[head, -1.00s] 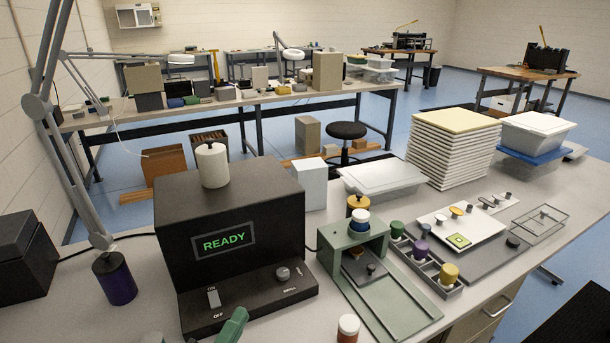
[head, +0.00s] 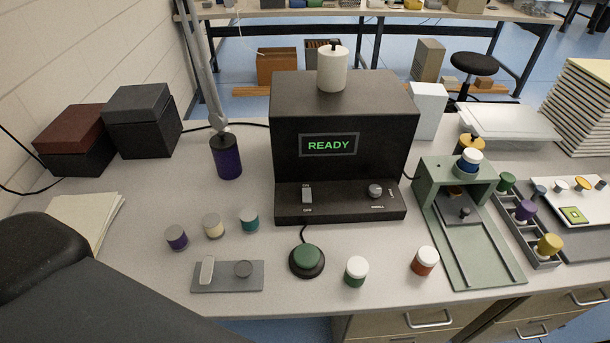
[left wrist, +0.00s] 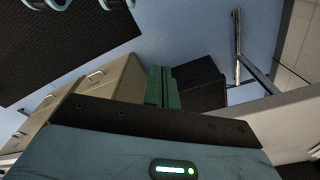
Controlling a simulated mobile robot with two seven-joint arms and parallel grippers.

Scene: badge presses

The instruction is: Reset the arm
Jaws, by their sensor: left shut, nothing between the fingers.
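My left gripper (left wrist: 158,86) shows in the left wrist view with its green fingers together and nothing between them. It hangs over a scene of drawers and blue floor, apart from any object. In the head view a dark part of my left arm fills the lower left corner, and its fingers are out of sight there. My right gripper is in neither view. The black press (head: 345,140) stands on the table with its screen reading READY. A green round button (head: 307,257) sits in front of it, with nothing touching it.
Small lidded jars (head: 356,271) stand along the front of the table (head: 150,215). A grey plate (head: 228,276) lies at front left. A green fixture (head: 470,235) is right of the press. Two dark boxes (head: 142,120) stand at back left. Drawers (left wrist: 108,80) show in the left wrist view.

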